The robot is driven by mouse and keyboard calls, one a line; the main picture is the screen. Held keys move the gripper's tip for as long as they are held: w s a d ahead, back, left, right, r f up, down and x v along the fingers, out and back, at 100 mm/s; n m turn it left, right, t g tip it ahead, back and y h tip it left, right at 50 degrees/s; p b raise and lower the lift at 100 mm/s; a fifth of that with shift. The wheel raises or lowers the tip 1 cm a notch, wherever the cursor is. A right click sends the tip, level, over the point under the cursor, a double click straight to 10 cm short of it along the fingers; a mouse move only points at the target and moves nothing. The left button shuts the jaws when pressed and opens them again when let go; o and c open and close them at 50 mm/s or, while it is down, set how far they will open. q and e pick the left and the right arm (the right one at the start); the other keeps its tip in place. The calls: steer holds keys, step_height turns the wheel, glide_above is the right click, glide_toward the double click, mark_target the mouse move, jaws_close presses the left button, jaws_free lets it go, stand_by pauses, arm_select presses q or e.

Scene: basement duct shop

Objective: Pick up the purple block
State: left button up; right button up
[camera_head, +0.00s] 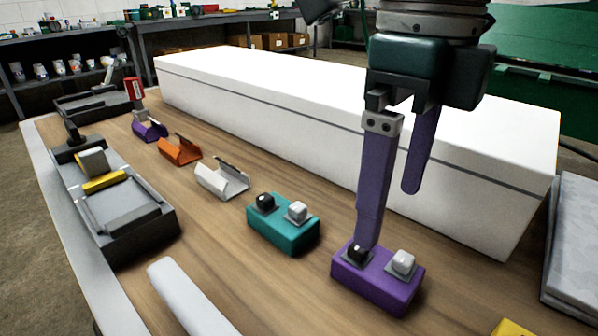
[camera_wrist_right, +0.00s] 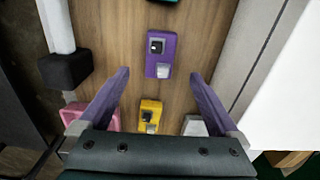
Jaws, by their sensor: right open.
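The purple block (camera_head: 372,288) sits on the wooden table near the front right, with a black knob and a white knob on top. My right gripper (camera_head: 389,216) is open and empty above it, its long purple fingers pointing down. In the head view one fingertip overlaps the block near the black knob; I cannot tell from this whether they touch. In the right wrist view the block (camera_wrist_right: 169,48) lies beyond the open fingertips (camera_wrist_right: 159,74), between their lines. My left gripper is not in view.
A teal block (camera_head: 283,232) stands to the left. Grey, orange and purple brackets lie farther back. A long white box (camera_head: 340,110) runs behind. A yellow block (camera_wrist_right: 150,117) and pink piece (camera_wrist_right: 74,114) lie nearby. A dark grey device (camera_head: 118,212) is at left.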

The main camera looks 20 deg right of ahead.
mark_target(383, 266)
step_height(383, 266, down, 3)
steer(key=shift+w+r+b, duration=0.1)
steer(key=shift+b, duration=0.25)
steer(key=f, duration=0.2)
steer(key=f+b, duration=0.1)
steer(key=f, duration=0.2)
steer(key=shift+s+d+f+b, duration=0.1)
steer(key=shift+s+f+b, duration=0.2)
steer(key=shift+s+f, duration=0.05)
steer(key=shift+r, duration=0.1)
jaws_close()
